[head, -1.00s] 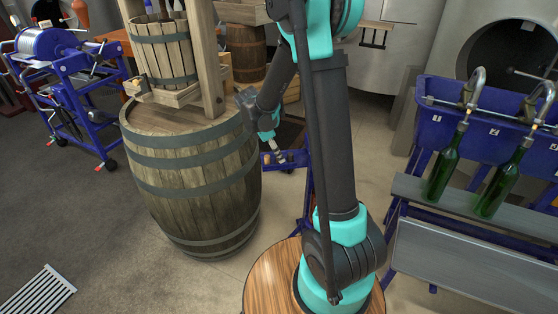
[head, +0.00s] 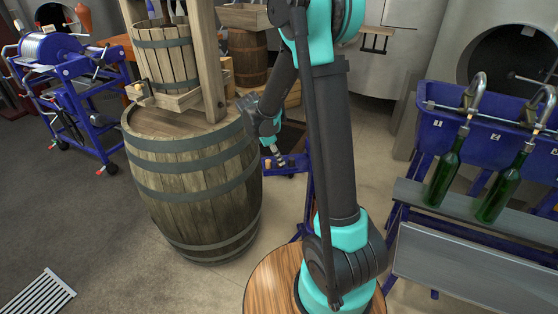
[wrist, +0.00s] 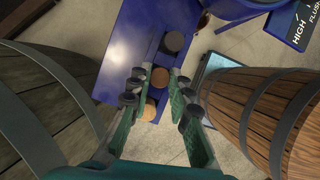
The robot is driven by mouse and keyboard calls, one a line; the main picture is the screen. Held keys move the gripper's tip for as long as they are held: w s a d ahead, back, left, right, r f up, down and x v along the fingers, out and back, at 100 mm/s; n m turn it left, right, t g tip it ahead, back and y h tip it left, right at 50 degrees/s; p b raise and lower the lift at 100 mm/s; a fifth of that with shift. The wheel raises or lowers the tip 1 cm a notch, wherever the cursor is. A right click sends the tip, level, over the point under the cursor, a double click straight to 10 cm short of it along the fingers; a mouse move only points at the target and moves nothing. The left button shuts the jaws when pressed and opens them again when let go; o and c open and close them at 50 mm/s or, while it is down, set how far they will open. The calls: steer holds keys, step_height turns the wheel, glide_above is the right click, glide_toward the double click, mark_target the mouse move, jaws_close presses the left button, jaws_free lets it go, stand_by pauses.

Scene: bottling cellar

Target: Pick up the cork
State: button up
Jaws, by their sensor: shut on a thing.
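The tan cork (wrist: 160,77) sits between my fingertips in the wrist view, at the blue metal holder (wrist: 118,70). My gripper (wrist: 159,76) is shut on this cork; it also shows small and pointing down in the head view (head: 281,158), just right of the big barrel. A second tan cork (wrist: 149,110) lies nearer my palm, partly hidden by the fingers. A dark round stopper (wrist: 174,42) is beyond the held cork. In the head view a cork (head: 267,163) shows left of the fingertips. The held cork is too small to tell apart there.
A large wooden barrel (head: 190,180) stands close left of my gripper, with a basket press (head: 163,55) on top. A smaller wooden barrel (wrist: 255,105) is close on the right in the wrist view. Green bottles (head: 445,178) stand at the blue filler on the right.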

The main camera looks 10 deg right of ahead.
step_height(320, 180, up, 20)
stand_by(0.5)
steer(key=shift+f, duration=0.1)
stand_by(0.7)
